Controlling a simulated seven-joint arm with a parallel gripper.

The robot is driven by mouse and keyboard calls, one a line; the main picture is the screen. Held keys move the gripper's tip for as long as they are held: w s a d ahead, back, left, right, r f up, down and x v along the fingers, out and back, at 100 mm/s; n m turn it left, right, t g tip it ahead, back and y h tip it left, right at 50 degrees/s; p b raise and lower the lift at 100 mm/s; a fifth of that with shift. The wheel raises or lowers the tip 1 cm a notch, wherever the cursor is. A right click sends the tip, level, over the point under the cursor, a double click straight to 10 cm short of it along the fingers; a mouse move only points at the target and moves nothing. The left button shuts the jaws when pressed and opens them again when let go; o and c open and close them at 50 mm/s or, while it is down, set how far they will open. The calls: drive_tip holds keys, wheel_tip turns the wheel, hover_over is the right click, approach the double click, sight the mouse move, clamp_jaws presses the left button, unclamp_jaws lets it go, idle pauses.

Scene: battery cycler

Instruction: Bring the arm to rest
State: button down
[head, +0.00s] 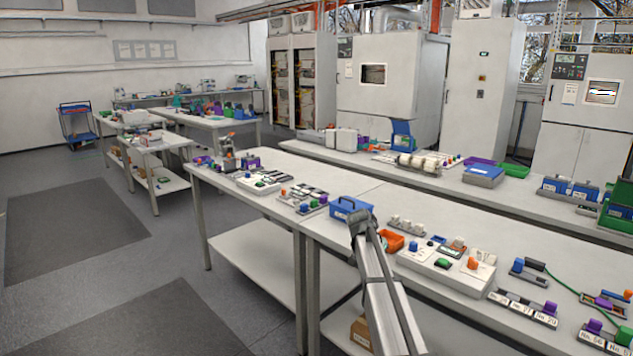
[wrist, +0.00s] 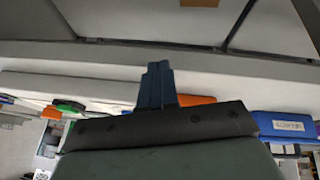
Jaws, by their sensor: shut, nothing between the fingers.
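My gripper (wrist: 155,84) shows in the wrist view with its dark blue fingers pressed together and nothing between them. It points out past the edge of the white workbench (wrist: 90,88). In the head view my arm rises from the bottom at the front edge of the workbench (head: 345,183). The fingers cannot be made out there.
A blue box (head: 345,204) and an orange bin (head: 389,241) sit on the bench close to my arm; the wrist view also shows the blue box (wrist: 285,125) and the orange bin (wrist: 195,100). A white board (head: 445,264) with coloured parts lies right of them.

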drive_tip(key=s+a+f+n+g+y, duration=0.1)
drive_tip(key=s+f, duration=0.7)
drive_tip(key=f, duration=0.3)
drive_tip(key=s+f+n+g, duration=0.2)
drive_tip(key=s+f, duration=0.7)
drive_tip(key=f, duration=0.3)
drive_tip(key=s+a+f+n+g+y, duration=0.1)
drive_tip(key=s+f, duration=0.7)
drive_tip(key=f, duration=0.3)
drive_tip(key=s+f+n+g+y, duration=0.1)
drive_tip(key=s+f, duration=0.3)
drive_tip(key=s, duration=0.9)
drive_tip(key=s+a+f+g, duration=0.1)
drive_tip(key=s+f+g, duration=0.2)
drive_tip(key=s, duration=1.1)
drive_tip(key=s+f+n+g+y, duration=0.1)
drive_tip(key=s+f, duration=0.6)
drive_tip(key=s, duration=0.7)
drive_tip(key=shift+s+a+n+g+y, duration=0.15)
drive_tip(key=shift+a+n+g+y, duration=0.15)
drive_tip(key=shift+g, duration=0.2)
